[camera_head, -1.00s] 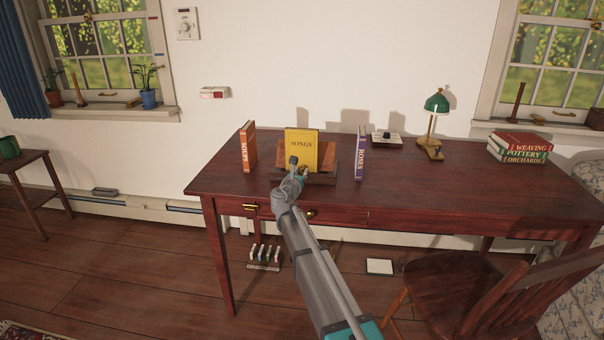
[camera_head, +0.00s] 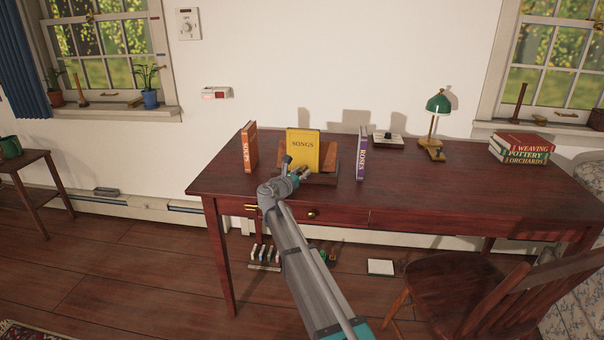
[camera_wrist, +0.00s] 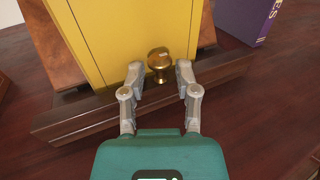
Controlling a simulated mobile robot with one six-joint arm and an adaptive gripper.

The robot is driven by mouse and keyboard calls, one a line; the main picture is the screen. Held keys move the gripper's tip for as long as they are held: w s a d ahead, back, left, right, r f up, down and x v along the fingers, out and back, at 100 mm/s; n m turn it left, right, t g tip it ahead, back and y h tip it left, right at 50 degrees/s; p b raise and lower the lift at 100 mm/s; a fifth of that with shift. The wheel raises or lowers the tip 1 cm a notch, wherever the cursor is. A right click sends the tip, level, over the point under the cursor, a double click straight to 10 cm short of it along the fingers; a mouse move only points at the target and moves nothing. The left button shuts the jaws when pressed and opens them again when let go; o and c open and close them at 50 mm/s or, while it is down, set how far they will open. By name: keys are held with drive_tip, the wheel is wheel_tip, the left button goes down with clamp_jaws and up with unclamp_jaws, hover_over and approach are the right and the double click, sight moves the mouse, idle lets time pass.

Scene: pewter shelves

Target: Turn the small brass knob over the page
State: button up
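A yellow SONGS book (camera_head: 303,146) leans on a dark wooden book stand (camera_head: 322,179) on the desk; the book also fills the upper wrist view (camera_wrist: 115,40). A small round brass knob (camera_wrist: 159,57) shows in the wrist view at the book's lower front, just above the stand's ledge (camera_wrist: 85,115). My gripper (camera_wrist: 160,72) is open, one finger on each side of the knob. The knob lies between or just beyond the fingertips; I see no clear contact. In the head view my gripper (camera_head: 302,173) is in front of the book, and the knob cannot be made out.
An orange SOUPS book (camera_head: 249,147) stands left of the stand and a purple book (camera_head: 361,153) right of it. A green lamp (camera_head: 435,115) and stacked books (camera_head: 519,147) are farther right. The desk's (camera_head: 440,190) middle right is clear. A chair (camera_head: 490,285) stands in front.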

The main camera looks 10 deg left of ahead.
drive_tip(key=shift+o, duration=0.9)
drive_tip(key=shift+s, duration=0.1)
drive_tip(key=v, duration=1.1)
drive_tip(key=shift+s+a, duration=0.25)
drive_tip(key=shift+s, duration=0.1)
